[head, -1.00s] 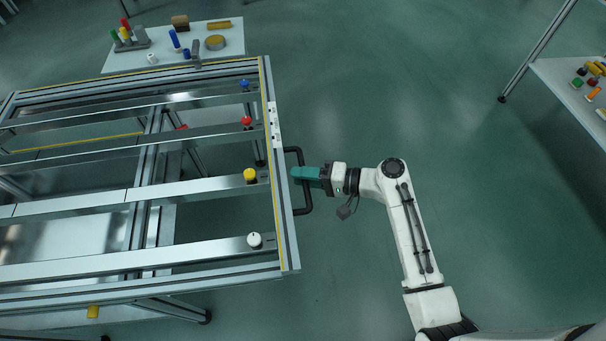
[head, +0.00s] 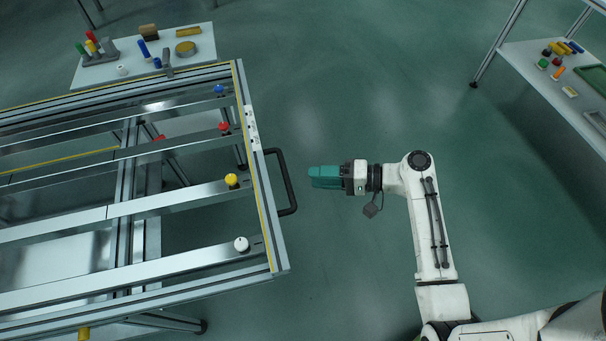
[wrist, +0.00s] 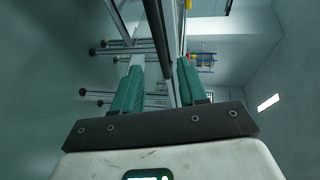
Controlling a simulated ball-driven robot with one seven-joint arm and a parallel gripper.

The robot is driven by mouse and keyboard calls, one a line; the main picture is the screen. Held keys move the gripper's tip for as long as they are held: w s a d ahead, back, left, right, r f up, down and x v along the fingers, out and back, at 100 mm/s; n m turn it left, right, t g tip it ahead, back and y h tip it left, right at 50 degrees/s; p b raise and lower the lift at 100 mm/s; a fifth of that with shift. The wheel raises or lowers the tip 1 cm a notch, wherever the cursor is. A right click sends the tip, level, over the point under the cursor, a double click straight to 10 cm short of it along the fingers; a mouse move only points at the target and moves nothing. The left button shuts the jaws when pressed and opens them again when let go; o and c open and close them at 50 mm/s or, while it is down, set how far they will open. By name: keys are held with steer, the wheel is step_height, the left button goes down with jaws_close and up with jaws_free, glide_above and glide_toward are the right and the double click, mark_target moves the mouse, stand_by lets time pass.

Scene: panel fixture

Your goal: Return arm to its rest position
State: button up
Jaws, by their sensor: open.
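My gripper (head: 312,177) has teal fingers and points left in the head view. It is over open floor, a short gap to the right of the black handle (head: 290,183) on the panel fixture's end. In the wrist view the two teal fingers (wrist: 158,88) stand apart with nothing between them. The black handle bar (wrist: 157,35) shows ahead of the fingers in that view, with the fixture's metal frame beyond it.
The panel fixture (head: 262,205), with rails and blue, red, yellow and white knobs, fills the left. A table (head: 205,45) with small parts stands at the top left. A shelf (head: 520,70) with parts stands at the right. Floor between is clear.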

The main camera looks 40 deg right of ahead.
steer(key=shift+v, duration=0.8)
